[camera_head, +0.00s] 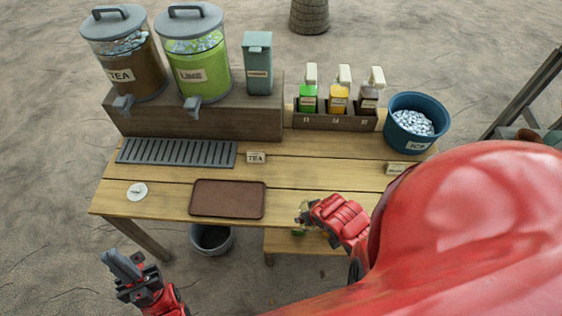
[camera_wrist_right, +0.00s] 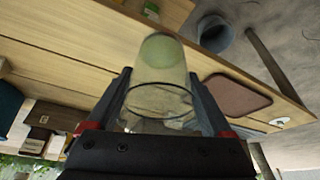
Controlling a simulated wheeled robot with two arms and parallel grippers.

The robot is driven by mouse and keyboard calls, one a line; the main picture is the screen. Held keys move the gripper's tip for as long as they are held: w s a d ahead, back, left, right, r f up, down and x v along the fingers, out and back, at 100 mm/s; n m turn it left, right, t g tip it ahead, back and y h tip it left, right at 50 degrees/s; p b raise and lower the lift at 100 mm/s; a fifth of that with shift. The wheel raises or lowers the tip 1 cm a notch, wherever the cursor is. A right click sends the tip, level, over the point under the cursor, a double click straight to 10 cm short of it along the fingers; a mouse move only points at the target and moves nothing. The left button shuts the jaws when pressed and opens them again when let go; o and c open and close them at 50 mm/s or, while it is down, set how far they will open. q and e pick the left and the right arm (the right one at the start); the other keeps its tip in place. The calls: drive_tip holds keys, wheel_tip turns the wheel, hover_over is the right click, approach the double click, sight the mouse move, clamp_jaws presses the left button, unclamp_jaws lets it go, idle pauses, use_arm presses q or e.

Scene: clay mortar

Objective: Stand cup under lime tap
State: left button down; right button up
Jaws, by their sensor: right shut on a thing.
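The lime dispenser (camera_head: 205,62) is a clear jar of green liquid with a grey lid, on a raised wooden shelf at the back left. Its grey lime tap (camera_head: 193,104) points forward above the slotted grey drip tray (camera_head: 178,152). My right gripper (camera_head: 305,212) is over the table's front edge, right of the brown tray. In the right wrist view it is shut on a clear cup (camera_wrist_right: 160,92), with a finger on each side. The cup looks greenish at its far end. In the head view the cup is mostly hidden. My left gripper (camera_head: 122,270) is low, in front of the table's left end.
The tea dispenser (camera_head: 128,60) stands left of the lime one, a teal box (camera_head: 257,72) right of it. A bottle rack (camera_head: 335,118) and blue ice tub (camera_head: 416,122) are at the back right. The brown tray (camera_head: 228,199) and a white disc (camera_head: 137,191) lie near the front.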

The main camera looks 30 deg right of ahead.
drive_tip(key=w+d+f+b, duration=0.1)
drive_tip(key=w+b, duration=0.1)
drive_tip(key=w, duration=0.2)
drive_tip(key=w+d+f+b, duration=0.1)
drive_tip(key=w+f+b, duration=0.1)
drive_tip(key=w, duration=0.3)
drive_tip(key=w+d+f+b, duration=0.1)
drive_tip(key=w+b, duration=0.1)
drive_tip(key=w, duration=0.2)
drive_tip(key=shift+w+d+f, duration=0.15)
drive_tip(key=shift+w+d, duration=0.05)
drive_tip(key=shift+d, duration=0.2)
drive_tip(key=shift+f, duration=0.3)
drive_tip(key=shift+f, duration=0.2)
drive_tip(key=o, duration=1.2)
drive_tip(key=shift+c, duration=0.2)
